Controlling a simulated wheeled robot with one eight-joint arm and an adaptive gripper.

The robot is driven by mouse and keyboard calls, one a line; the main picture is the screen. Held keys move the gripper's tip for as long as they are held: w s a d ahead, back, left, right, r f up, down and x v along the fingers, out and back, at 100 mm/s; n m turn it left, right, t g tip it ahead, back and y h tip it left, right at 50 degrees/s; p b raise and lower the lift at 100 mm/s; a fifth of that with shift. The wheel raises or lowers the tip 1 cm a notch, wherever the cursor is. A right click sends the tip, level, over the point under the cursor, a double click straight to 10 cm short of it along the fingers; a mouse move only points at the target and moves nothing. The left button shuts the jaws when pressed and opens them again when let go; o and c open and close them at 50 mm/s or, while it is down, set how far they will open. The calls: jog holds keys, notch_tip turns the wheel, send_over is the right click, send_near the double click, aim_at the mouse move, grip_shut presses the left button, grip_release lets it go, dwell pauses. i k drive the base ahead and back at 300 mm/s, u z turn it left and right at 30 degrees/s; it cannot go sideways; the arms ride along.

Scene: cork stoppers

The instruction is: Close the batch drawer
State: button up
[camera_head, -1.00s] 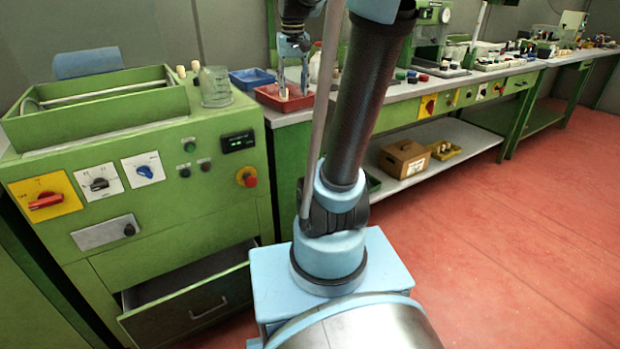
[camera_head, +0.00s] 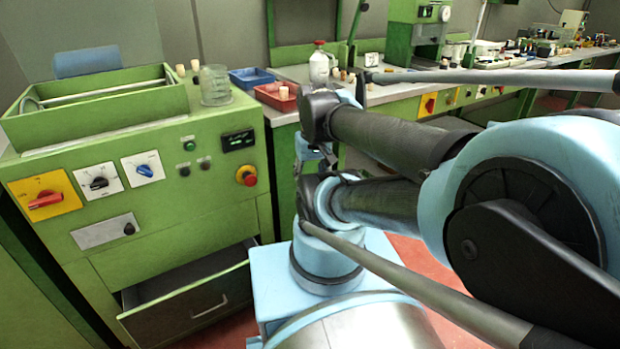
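The batch drawer (camera_head: 180,312) is at the bottom of the green machine cabinet (camera_head: 160,215), at the lower left of the head view. It is pulled partway out, and its dark inside shows above the front panel. A pale bar handle (camera_head: 209,307) sits on that front. What shows of my gripper (camera_head: 314,152) is small, beside the cabinet's right side, above and to the right of the drawer. It is apart from the drawer. My arm links partly hide it, so its fingers cannot be made out.
A glass beaker (camera_head: 214,86) and corks stand on the cabinet top. Red (camera_head: 275,97) and blue (camera_head: 251,77) trays and a bottle (camera_head: 319,67) are on the bench to the right. My folded arm covers much of the right side. Some red floor shows beside the drawer.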

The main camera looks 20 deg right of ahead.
aim_at(158, 309)
jog(key=u, duration=1)
jog(key=k, duration=0.9)
jog(key=z, duration=0.85)
